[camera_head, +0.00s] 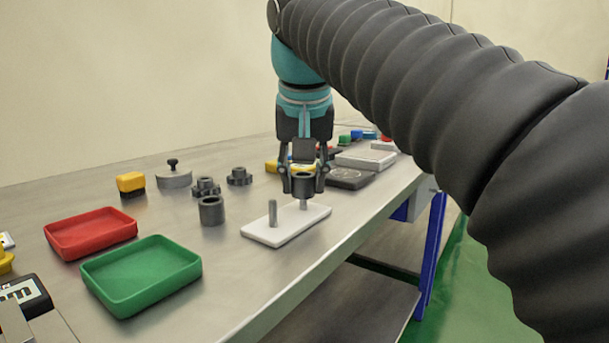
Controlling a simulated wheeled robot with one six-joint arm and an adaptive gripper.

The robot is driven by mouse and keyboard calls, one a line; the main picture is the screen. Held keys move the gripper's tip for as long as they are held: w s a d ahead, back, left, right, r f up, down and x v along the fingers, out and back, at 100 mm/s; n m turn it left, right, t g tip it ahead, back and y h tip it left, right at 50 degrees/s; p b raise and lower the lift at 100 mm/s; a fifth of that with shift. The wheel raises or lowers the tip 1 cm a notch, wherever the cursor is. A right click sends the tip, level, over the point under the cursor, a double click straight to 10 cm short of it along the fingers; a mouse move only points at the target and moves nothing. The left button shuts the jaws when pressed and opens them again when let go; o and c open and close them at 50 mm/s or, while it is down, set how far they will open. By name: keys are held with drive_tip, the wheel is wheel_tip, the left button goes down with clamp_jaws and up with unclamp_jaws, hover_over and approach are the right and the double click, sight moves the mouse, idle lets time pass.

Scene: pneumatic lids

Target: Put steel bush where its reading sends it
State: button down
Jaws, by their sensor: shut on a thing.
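My gripper (304,180) points down with its fingers on either side of the steel bush (303,186), a dark grey ring. It is shut on the bush. The bush is at the top of the far peg of a white plate (258,233); the peg's lower part shows below it. I cannot tell whether the peg is inside the bush. The near grey peg (272,214) is bare. A red tray (92,232) and a green tray (140,274) stand empty at the left.
A similar dark bush (211,211) stands on the table left of the plate. Dark and pale flat blocks lie right of my gripper. The table's front edge is close to the plate.

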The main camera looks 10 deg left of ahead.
drive_tip(key=shift+f+b, duration=0.75)
drive_tip(key=shift+f, duration=0.35)
idle(0.6)
drive_tip(key=shift+c, duration=1.2)
unclamp_jaws()
drive_tip(key=shift+r+p, duration=3.55)
drive_tip(key=shift+d+f, duration=0.1)
